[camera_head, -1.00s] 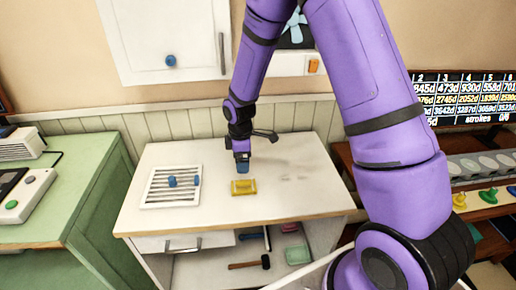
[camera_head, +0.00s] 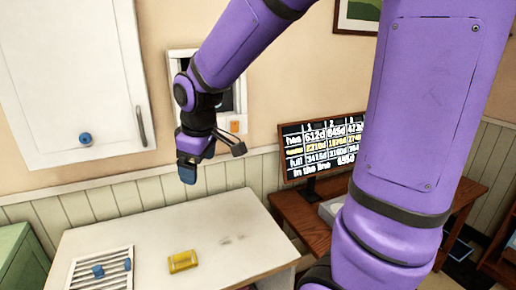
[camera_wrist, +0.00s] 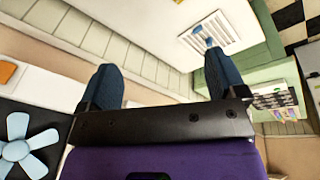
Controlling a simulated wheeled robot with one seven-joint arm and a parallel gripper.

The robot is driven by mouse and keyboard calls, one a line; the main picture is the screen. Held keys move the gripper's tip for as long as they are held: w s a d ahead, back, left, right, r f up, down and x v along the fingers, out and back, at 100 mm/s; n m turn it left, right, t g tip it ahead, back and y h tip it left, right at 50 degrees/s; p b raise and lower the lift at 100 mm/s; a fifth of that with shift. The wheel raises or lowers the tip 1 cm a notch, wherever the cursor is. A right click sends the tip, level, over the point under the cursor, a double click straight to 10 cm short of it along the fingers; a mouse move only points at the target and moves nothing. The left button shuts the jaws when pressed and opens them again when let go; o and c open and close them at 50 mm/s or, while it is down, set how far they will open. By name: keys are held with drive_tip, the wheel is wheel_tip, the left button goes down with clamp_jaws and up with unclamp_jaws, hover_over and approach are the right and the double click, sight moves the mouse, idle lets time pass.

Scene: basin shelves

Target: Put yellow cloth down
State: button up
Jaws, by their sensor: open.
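The yellow cloth (camera_head: 183,261) lies as a small folded block on the white tabletop (camera_head: 130,236), to the right of a white slatted rack. My gripper (camera_head: 187,172) is raised well above the table, up and apart from the cloth, near the wall. In the wrist view my gripper (camera_wrist: 160,85) has its two blue fingers spread wide with nothing between them. The cloth does not clearly show in the wrist view.
The white slatted rack (camera_head: 85,274) with blue pieces sits on the table's left part. A white cabinet (camera_head: 60,80) with a blue knob hangs at the upper left. A screen (camera_head: 322,148) stands on a brown desk (camera_head: 290,205) at the right. A blue fan (camera_wrist: 24,146) shows in the wrist view.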

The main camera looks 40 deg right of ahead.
drive_tip(key=s+d+r+m+t, duration=0.1)
drive_tip(key=s+r+m, duration=0.2)
drive_tip(key=s, duration=0.6)
drive_tip(key=s+d+r+m+t, duration=0.1)
drive_tip(key=s+r+m, duration=0.2)
drive_tip(key=s+r, duration=0.3)
drive_tip(key=s, duration=0.3)
drive_tip(key=shift+m, duration=0.4)
drive_tip(key=shift+d, duration=0.1)
